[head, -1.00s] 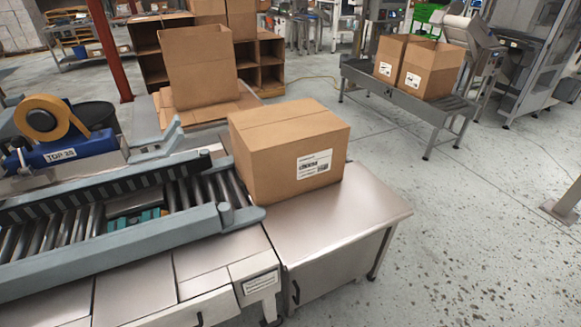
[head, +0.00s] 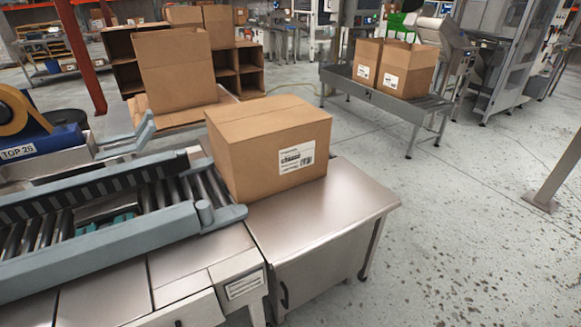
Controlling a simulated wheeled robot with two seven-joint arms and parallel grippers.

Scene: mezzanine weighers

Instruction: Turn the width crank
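No width crank can be made out in the head view. The case sealer (head: 120,245) fills the lower left, with grey-blue side rails (head: 150,222) over a roller bed. Its blue tape head (head: 40,145), with a tan tape roll (head: 14,112), is cut by the left edge. A closed, labelled carton (head: 268,150) stands at the sealer's outfeed end, on the steel table (head: 330,215). Neither of my grippers is in view.
An open carton (head: 175,68) stands behind the sealer, before brown shelving (head: 248,70). Two open cartons (head: 393,68) sit on a roller conveyor (head: 385,100) at the back right. A grey post (head: 556,175) stands at the right. The speckled floor (head: 460,240) right of the table is clear.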

